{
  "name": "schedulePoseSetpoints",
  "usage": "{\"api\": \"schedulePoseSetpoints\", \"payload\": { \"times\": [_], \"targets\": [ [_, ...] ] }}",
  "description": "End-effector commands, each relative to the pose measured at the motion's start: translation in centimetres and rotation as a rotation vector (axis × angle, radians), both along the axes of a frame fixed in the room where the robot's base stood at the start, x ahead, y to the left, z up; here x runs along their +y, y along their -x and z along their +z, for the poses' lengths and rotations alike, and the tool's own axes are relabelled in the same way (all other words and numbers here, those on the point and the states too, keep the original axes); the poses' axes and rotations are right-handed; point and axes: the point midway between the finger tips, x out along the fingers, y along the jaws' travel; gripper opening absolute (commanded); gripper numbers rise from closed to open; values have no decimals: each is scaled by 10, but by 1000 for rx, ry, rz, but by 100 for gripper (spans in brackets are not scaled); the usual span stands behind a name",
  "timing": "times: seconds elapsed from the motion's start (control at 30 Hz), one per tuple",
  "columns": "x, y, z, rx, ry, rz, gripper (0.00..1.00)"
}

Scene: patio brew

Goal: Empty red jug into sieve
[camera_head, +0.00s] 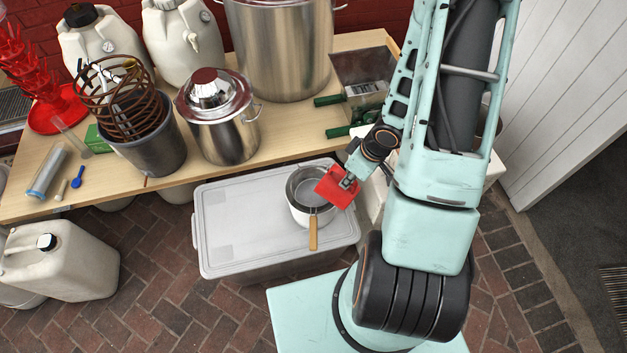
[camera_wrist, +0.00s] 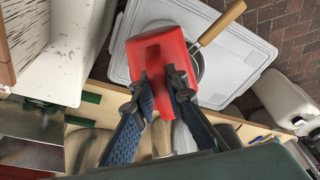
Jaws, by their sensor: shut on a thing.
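The red jug (camera_head: 336,187) is held by my gripper (camera_head: 349,182) over the right side of a round metal sieve. In the wrist view the red jug (camera_wrist: 165,60) sits between the two fingers of my gripper (camera_wrist: 162,82), which are shut on it. The jug looks tilted in the head view; its contents are hidden. The sieve (camera_head: 306,186), with a wooden handle (camera_head: 313,235) toward the front, rests on a white pot (camera_head: 300,214) on a grey lidded box. In the wrist view the jug hides most of the sieve; its handle (camera_wrist: 222,22) shows.
The grey box lid (camera_head: 240,225) is clear left of the sieve. Behind it a wooden table (camera_head: 172,178) holds a steel pot (camera_head: 225,135), a bucket with a copper coil (camera_head: 150,150) and green-handled tools (camera_head: 338,131). A white jerrycan (camera_head: 62,262) stands on the brick floor at left.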

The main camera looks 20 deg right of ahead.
Motion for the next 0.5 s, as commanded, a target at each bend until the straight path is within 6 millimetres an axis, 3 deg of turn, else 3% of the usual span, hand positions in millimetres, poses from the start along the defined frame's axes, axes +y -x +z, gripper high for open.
{"api": "schedulePoseSetpoints", "payload": {
  "times": [0.03, 0.2, 0.5],
  "targets": [
    [6, -6, 10, 17, 16, 5, 0],
    [16, -19, 21, 84, 68, 3, 0],
    [20, -25, 16, 127, 104, 1, 0]
  ]
}}
